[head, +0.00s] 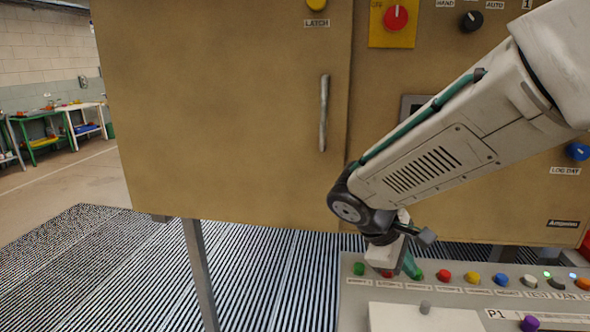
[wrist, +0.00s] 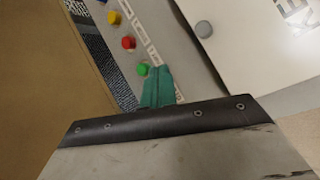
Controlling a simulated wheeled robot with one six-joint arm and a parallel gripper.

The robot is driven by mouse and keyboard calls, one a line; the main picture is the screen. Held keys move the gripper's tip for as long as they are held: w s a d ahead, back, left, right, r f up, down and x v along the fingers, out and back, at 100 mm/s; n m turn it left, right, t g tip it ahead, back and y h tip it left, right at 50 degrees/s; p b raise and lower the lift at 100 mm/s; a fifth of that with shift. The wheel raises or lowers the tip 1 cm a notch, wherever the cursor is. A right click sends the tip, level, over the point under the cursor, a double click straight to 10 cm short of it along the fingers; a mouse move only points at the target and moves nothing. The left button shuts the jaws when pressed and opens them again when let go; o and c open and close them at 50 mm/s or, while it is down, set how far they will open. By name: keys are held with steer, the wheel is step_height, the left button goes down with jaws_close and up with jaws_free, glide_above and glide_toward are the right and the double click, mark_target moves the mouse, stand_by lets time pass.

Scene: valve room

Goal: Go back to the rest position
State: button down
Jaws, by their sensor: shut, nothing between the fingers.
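My gripper (head: 412,268) hangs from my arm, low over the left part of the button panel (head: 353,300) in the head view. Its teal fingers are shut with nothing between them. They also show in the wrist view (wrist: 158,88), pointing at the panel close to a green button (wrist: 142,69). A red button (wrist: 128,42) lies a little beyond it. I cannot tell whether the fingertips touch the panel. In the head view a green button (head: 419,275) is just right of the fingers, and a red button (head: 387,273) is partly hidden behind my gripper.
A tan cabinet (head: 230,110) with an upright handle (head: 323,113) stands close behind my arm. Above are a yellow latch button (head: 316,4) and a red knob (head: 395,18). A purple knob (head: 529,323) rises at the panel's front. Open grating (head: 90,270) lies left.

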steer(key=s+r+m+y, duration=0.1)
steer(key=s, duration=0.2)
steer(key=s+d+r+m+g+y, duration=0.1)
steer(key=s+m, duration=0.1)
steer(key=s, duration=0.2)
steer(key=s+d+r+m+y, duration=0.1)
steer(key=s+m, duration=0.1)
steer(key=s, duration=0.2)
steer(key=shift+g+y, duration=0.4)
steer(key=s+d+r+m+t+y, duration=0.1)
steer(key=s+r+m+t+y, duration=0.1)
steer(key=s, duration=0.7)
steer(key=shift+d+r+m+y, duration=0.15)
steer(key=shift+r+m+y, duration=0.75)
steer(key=shift+m, duration=0.7)
steer(key=shift+r, duration=0.15)
